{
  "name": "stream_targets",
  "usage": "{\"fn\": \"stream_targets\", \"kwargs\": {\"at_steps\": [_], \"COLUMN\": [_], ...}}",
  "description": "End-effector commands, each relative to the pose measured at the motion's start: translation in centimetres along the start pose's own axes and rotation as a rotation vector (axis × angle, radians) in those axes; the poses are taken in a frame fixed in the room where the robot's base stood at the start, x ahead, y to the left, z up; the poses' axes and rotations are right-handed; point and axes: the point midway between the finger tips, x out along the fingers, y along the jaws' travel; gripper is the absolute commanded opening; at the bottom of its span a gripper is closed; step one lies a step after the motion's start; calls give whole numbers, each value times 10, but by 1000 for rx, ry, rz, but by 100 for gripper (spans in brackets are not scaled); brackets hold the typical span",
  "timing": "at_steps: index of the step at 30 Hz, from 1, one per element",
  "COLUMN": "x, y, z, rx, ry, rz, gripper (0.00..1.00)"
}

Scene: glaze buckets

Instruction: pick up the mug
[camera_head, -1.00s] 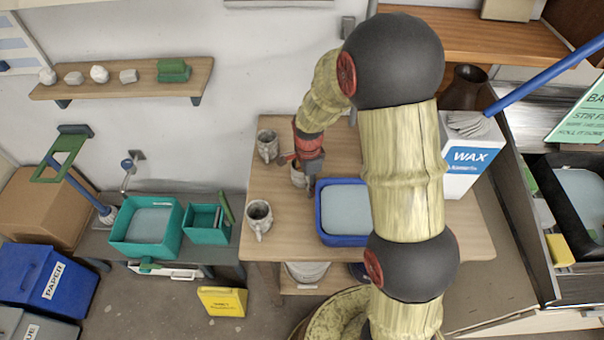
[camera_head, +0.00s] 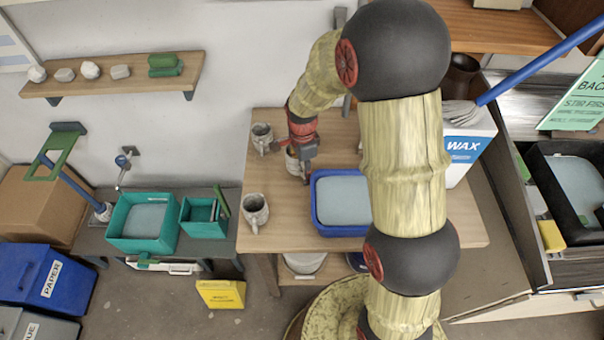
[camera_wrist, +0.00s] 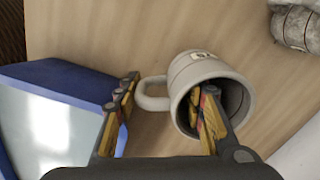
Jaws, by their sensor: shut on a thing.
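The mug (camera_wrist: 192,72) is pale grey with a small mark on its side. In the wrist view its mouth faces the camera and its handle points left. My gripper (camera_wrist: 163,92) is shut on it. One finger is inside the mouth and the other is outside, by the handle, with the handle and near wall between them. In the head view the mug (camera_head: 291,159) shows partly behind my gripper (camera_head: 304,172), left of the blue basin. I cannot tell whether its base touches the table.
A second mug (camera_head: 262,136) stands behind and left on the table (camera_head: 275,235). A third mug (camera_head: 255,211) stands near the front left edge. The blue basin (camera_head: 318,215) is close on the right. A white WAX box (camera_head: 466,150) stands farther right. A wall is behind.

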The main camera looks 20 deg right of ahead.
Motion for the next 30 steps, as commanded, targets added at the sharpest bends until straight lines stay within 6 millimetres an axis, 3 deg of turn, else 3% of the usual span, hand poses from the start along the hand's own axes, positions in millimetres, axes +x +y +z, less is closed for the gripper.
{"fn": "stream_targets", "kwargs": {"at_steps": [18,24,30], "x": [-126,-146,-151], "y": [-2,-1,-1], "z": [0,0,0], "rx": [0,0,0], "ry": [0,0,0], "rz": [-6,-4,-3], "gripper": [0,0,0]}}
